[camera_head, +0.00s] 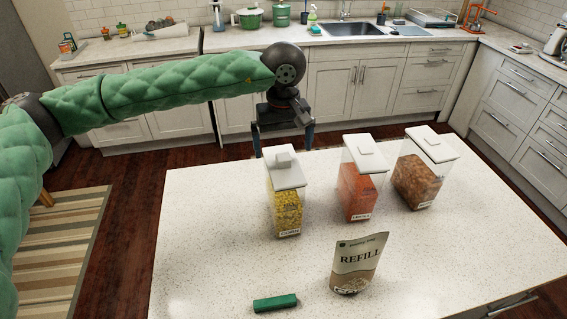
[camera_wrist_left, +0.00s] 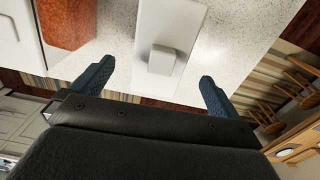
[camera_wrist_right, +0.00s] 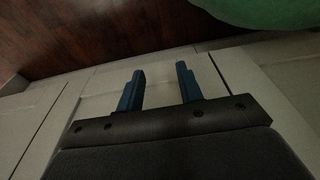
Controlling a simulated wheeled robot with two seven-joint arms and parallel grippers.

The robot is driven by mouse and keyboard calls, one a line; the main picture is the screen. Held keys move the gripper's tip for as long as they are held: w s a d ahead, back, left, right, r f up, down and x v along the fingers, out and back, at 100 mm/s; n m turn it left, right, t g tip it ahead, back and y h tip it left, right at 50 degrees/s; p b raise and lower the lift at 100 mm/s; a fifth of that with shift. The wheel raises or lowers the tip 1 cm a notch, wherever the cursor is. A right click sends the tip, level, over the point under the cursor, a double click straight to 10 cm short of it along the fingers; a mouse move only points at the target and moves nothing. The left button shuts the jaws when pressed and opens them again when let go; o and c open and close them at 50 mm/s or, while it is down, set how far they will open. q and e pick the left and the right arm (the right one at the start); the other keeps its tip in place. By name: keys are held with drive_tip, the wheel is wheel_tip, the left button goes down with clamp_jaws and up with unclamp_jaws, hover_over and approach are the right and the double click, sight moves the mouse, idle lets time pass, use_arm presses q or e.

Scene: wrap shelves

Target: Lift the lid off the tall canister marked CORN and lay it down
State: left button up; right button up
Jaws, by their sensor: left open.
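The tall clear canister of yellow kernels (camera_head: 285,208), which I take as the CORN one, stands upright on the island; its small label is too blurred to read surely. Its white lid (camera_head: 287,178) is on, with a square knob (camera_head: 283,158) on top. My left gripper (camera_head: 284,143) is open and empty, above and behind the lid. In the left wrist view the knob (camera_wrist_left: 163,60) shows in line with the gap between the fingers (camera_wrist_left: 157,74), apart from both. My right gripper (camera_wrist_right: 160,70) shows only in its wrist view, fingers apart and empty, facing cabinet fronts and floor.
A canister with orange contents (camera_head: 362,190) and one with brown contents (camera_head: 417,180) stand to the right, both lidded. A REFILL pouch (camera_head: 358,262) and a green block (camera_head: 275,302) are nearer the front. The countertop (camera_head: 205,235) is clear at left and right front.

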sight(284, 156)
use_arm(q)
drive_tip(key=f, duration=0.1)
drive_tip(key=f+p, duration=0.2)
drive_tip(key=shift+s, duration=0.25)
drive_tip(key=shift+f, duration=0.4)
drive_tip(key=c, duration=1.1)
use_arm(e)
drive_tip(key=s+f, duration=0.1)
drive_tip(key=s+d+f, duration=0.2)
drive_tip(key=s, duration=0.1)
drive_tip(key=shift+s+d+f, duration=0.1)
drive_tip(key=shift+d+f, duration=0.05)
use_arm(q)
drive_tip(key=shift+r, duration=0.1)
drive_tip(key=shift+r, duration=0.2)
drive_tip(key=r, duration=0.1)
drive_tip(key=r+b, duration=0.1)
drive_tip(key=r, duration=0.1)
drive_tip(key=shift+s+d+r+b, duration=0.35)
drive_tip(key=s+d+r+b, duration=0.4)
drive_tip(key=s+d+r, duration=0.2)
drive_tip(key=s+r, duration=0.3)
drive_tip(key=shift+r, duration=0.6)
use_arm(e)
drive_tip(key=w+a+r, duration=0.4)
drive_tip(key=w+r, duration=0.2)
drive_tip(key=shift+r, duration=0.15)
